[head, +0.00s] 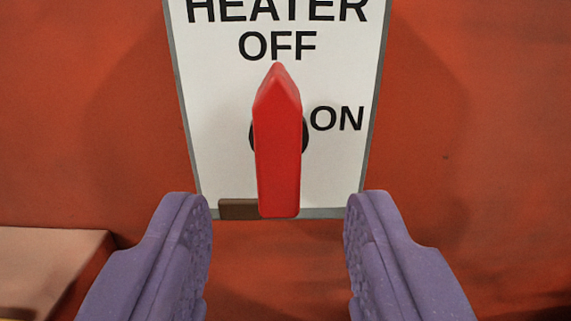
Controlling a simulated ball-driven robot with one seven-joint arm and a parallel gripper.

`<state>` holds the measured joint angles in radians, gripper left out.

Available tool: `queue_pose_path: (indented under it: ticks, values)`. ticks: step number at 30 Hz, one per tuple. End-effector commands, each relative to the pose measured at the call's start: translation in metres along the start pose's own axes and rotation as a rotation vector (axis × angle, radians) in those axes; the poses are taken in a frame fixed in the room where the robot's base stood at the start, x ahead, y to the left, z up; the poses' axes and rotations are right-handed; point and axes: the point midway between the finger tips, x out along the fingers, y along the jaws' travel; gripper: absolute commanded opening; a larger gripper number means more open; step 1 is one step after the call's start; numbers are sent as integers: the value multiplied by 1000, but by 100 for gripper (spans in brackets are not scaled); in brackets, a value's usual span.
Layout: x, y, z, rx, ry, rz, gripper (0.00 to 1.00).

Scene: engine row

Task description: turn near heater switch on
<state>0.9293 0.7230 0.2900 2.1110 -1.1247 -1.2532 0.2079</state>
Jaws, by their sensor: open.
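The heater switch is a red pointed lever (278,150) on a white plate (220,110) in the head view. The plate reads HEATER at the top, cut by the frame edge, OFF above the lever and ON to its right. The lever stands upright with its tip at OFF. Its black round base shows partly behind it. My gripper (278,215) has two purple fingers, spread wide open, one to the lower left and one to the lower right of the lever. The fingers are apart from the lever, with nothing between them.
The plate is on a red-orange wall (475,150), which looks flat and clear to either side. A small brown block or mark (237,209) lies at the plate's lower left edge. A pale ledge or box (45,265) juts out at the lower left.

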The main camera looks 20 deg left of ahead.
Motion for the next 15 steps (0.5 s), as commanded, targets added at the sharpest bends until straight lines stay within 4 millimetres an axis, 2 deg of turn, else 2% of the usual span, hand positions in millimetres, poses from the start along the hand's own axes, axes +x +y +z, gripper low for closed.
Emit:
queue_pose_path:
  ticks: [3, 7, 10, 15]
  values:
    - [23, 0, 1, -2, 1, -2, 47]
    - [42, 0, 1, -2, -1, 0, 47]
    - [51, 1, 0, -2, 0, 1, 47]
    - [55, 1, 0, -1, -2, 2, 47]
